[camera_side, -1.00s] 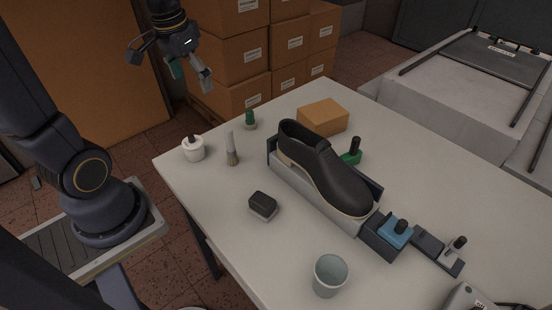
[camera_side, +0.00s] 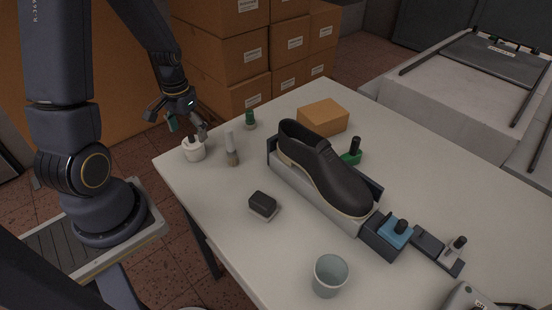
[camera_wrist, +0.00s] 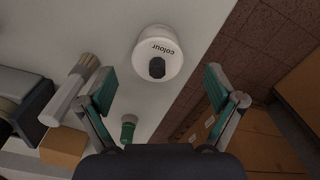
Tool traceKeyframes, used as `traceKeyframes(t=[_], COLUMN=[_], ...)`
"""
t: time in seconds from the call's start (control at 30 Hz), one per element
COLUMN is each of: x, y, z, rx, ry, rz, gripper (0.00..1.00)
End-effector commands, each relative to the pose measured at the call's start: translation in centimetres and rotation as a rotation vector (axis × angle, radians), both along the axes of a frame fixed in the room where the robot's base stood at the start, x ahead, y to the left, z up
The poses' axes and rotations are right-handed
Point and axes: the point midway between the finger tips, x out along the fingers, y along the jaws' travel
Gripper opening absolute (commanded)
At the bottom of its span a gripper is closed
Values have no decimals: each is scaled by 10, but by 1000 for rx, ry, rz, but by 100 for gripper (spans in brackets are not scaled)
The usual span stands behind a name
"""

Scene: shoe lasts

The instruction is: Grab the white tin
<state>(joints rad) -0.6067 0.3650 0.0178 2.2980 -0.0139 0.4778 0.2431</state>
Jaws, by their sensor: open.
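The white tin (camera_side: 194,151) stands upright near the table's left corner in the side view. It is a short round tin with a black knob on top. In the wrist view the white tin (camera_wrist: 158,52) shows the word "colour" and lies ahead of the fingertips, between their lines. My gripper (camera_side: 187,128) is open and empty, just above the tin in the side view. In the wrist view my gripper (camera_wrist: 160,88) has its green-padded fingers spread wide, apart from the tin.
A black shoe (camera_side: 325,165) sits on a stand mid-table. A black-topped block (camera_side: 263,205) and a cup (camera_side: 330,275) are nearer the front.

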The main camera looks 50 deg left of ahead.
Motion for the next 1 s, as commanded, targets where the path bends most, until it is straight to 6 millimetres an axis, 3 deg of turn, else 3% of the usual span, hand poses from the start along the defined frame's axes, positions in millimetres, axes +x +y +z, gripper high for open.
traceKeyframes(t=[0.3,0.6,1.0], x=[4,5,5], y=[-2,-1,-1], z=[-45,-49,-49], rx=[-2,0,0], ry=[3,1,1], rz=[-1,-1,-1], gripper=[92,91,50])
